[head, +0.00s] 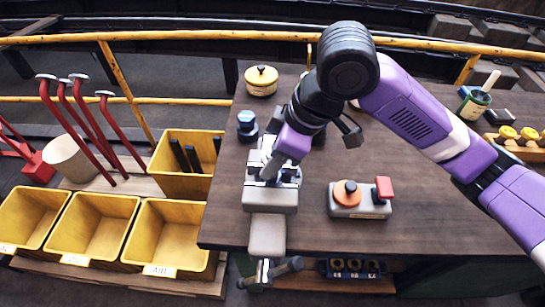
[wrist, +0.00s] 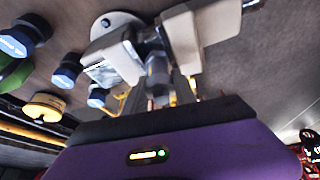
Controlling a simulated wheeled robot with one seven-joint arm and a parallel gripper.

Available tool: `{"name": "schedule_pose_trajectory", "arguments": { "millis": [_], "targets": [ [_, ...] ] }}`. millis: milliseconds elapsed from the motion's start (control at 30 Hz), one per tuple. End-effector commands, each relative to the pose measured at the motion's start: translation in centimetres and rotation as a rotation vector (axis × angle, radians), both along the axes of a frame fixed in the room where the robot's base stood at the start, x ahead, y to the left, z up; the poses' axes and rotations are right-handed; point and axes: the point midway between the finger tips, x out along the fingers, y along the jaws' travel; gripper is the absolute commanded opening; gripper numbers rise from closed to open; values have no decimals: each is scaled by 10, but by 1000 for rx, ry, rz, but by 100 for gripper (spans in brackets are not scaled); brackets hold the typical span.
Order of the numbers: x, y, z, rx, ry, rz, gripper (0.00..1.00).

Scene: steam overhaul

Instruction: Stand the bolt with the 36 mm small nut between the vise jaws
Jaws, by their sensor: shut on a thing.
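The grey vise (head: 268,232) stands at the front edge of the wooden bench in the head view. My gripper (head: 268,163) points down over its jaws, and my arm hides much of the spot. In the wrist view, the vise's two pale jaws (wrist: 112,62) show beyond my fingers. My gripper (wrist: 165,92) is shut on a grey bolt (wrist: 157,78), which is at the gap between the jaws. I cannot tell whether the bolt touches the jaws or rests on anything. Its nut and size marking cannot be made out.
A blue-topped piece (head: 247,120) and a yellow pot (head: 261,80) stand behind the vise. A control box (head: 358,204) with orange and red tops sits to its right. Yellow bins (head: 170,235) are left of the bench. Several blue-topped pieces (wrist: 67,70) show in the wrist view.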

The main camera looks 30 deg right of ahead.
Motion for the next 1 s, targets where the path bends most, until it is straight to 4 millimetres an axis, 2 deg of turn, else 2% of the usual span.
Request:
{"name": "schedule_pose_trajectory", "arguments": {
  "millis": [800,833,933,1000],
  "targets": [
    [0,0,-18,1,-2,-1,0],
    [0,0,-17,1,-2,-1,38],
    [0,0,-17,0,-1,-1,58],
    [0,0,-17,0,-1,-1,58]
  ]
}}
